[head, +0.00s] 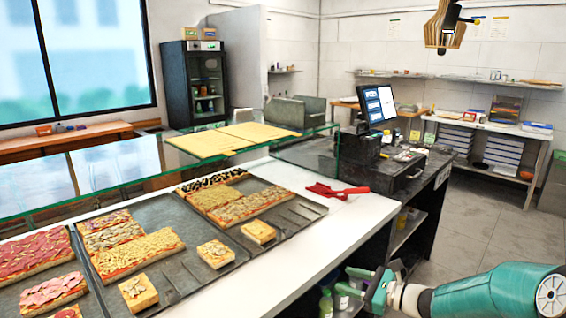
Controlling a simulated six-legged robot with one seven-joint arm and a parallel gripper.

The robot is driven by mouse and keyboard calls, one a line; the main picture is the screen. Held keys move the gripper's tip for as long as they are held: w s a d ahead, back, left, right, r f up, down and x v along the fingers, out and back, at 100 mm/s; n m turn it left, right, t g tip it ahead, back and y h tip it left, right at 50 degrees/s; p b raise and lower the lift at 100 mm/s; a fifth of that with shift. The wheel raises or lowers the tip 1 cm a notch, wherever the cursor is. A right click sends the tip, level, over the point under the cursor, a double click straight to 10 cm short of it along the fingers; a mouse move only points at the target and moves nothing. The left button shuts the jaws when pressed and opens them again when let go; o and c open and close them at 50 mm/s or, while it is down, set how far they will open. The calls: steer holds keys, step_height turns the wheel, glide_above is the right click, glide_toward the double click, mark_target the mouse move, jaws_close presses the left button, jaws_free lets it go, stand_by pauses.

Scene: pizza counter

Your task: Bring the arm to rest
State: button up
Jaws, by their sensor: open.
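My arm (490,295) is teal and white and reaches in from the lower right corner. My gripper (370,287) is at its end, green and dark, beside the front edge of the counter near the lower shelves. It is open, and I see nothing between its fingers. It is apart from the pizza trays and from the red-handled tool.
The white counter (318,238) carries dark trays (205,232) of pizza slices and a red tool (338,190). A glass shelf (305,152) stands above its far side. A register screen (377,104) stands behind. Grey floor (485,232) is clear at the right.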

steer(key=s+a+r+n+g+h, duration=0.2)
steer(key=s+a+n+g, duration=0.15)
steer(key=s+n, duration=0.3)
steer(key=s+a+r+n+g+h, duration=0.25)
steer(key=s+a+n, duration=0.25)
steer(key=s, duration=0.3)
steer(key=s+d+r+n+t+h, duration=0.1)
steer(key=s+d+r+n+h, duration=0.2)
steer(key=s+n, duration=0.3)
steer(key=s+d+r+n+t+h, duration=0.1)
steer(key=s+d+r+n+h, duration=0.2)
steer(key=s, duration=0.6)
steer(key=n+h, duration=0.2)
steer(key=shift+r+n+h, duration=0.2)
steer(key=shift+n+h, duration=0.15)
steer(key=shift+s, duration=0.1)
steer(key=shift+c, duration=0.5)
steer(key=shift+c, duration=0.6)
steer(key=shift+a, duration=0.1)
